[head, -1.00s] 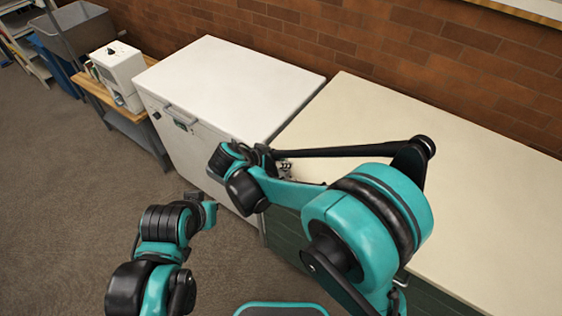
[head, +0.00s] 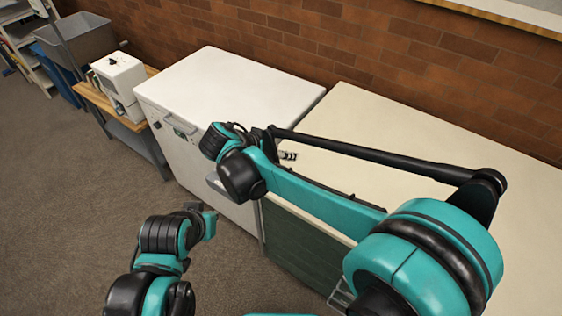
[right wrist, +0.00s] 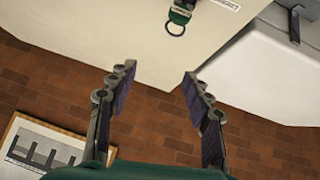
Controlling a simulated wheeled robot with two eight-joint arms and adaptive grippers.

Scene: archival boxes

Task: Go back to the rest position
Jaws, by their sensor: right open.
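My right arm reaches across the head view from the lower right, over the cream-topped cabinet (head: 400,130). Its gripper (head: 288,155) shows only in small part behind the arm, above the cabinet top near the white freezer (head: 235,85). In the right wrist view my right gripper (right wrist: 152,85) is open, with its two fingers well apart and nothing between them. My left arm is at the lower left of the head view, over the floor in front of the freezer. Its fingers cannot be made out.
A green tag with a black ring (right wrist: 178,20) lies on the cream top in the right wrist view. The brick wall (head: 330,40) runs behind. A white machine (head: 118,80) stands on a wooden bench at left, with a grey bin (head: 75,38) beyond. Carpet floor at left is clear.

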